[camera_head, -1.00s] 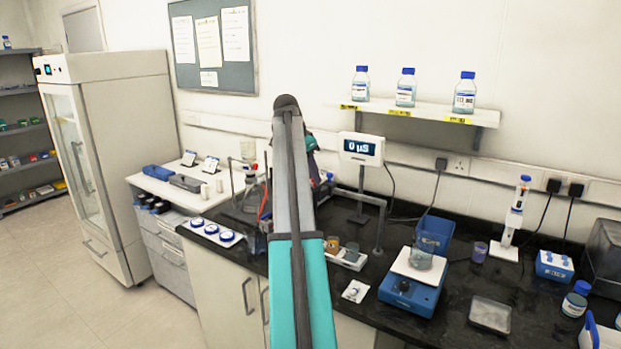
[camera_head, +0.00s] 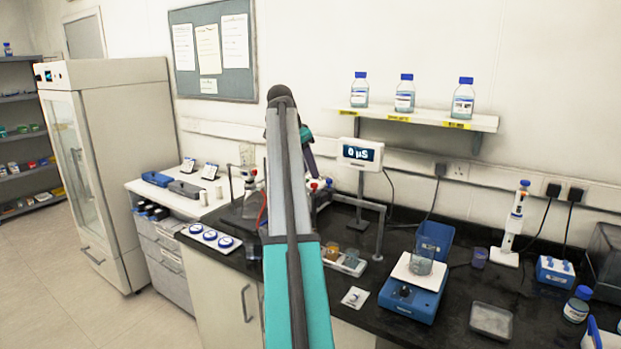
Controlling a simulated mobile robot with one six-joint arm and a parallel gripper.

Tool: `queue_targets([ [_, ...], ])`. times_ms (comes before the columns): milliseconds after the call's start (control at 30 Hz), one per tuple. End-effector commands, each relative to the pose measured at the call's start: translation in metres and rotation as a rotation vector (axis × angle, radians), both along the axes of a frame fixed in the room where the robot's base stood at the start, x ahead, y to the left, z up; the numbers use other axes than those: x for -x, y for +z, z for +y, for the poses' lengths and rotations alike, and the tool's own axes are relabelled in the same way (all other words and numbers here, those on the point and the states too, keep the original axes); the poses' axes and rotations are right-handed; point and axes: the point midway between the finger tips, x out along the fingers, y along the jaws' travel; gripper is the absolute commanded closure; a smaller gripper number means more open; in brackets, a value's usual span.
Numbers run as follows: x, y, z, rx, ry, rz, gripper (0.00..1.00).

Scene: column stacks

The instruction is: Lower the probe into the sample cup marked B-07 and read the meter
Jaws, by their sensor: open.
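The meter (camera_head: 360,153) stands on a post at the back of the bench and its screen reads "0 µS". Small sample cups, one of them amber (camera_head: 332,252), sit in a white tray (camera_head: 351,270) in front of it. No B-07 mark can be read at this size. A grey bent stand (camera_head: 380,228) rises beside the tray. I cannot pick out the probe. My arm reaches up the middle of the view and covers part of the bench. My gripper is hidden behind it.
A blue stirrer (camera_head: 405,297) with a beaker on top stands right of the tray. A shallow dish (camera_head: 491,321) lies near the front edge. Glassware (camera_head: 250,197) crowds the bench left of my arm. A shelf (camera_head: 420,118) with bottles hangs above.

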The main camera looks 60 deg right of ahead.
Motion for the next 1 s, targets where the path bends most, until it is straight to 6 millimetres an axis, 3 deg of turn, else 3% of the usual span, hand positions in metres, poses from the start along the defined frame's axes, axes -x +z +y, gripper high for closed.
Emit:
queue_targets([
  [500,-0.012,0.076,0.027,0.002,0.000,0.001,0.60],
  [1000,-0.014,0.088,0.033,0.001,0.000,0.000,0.60],
])
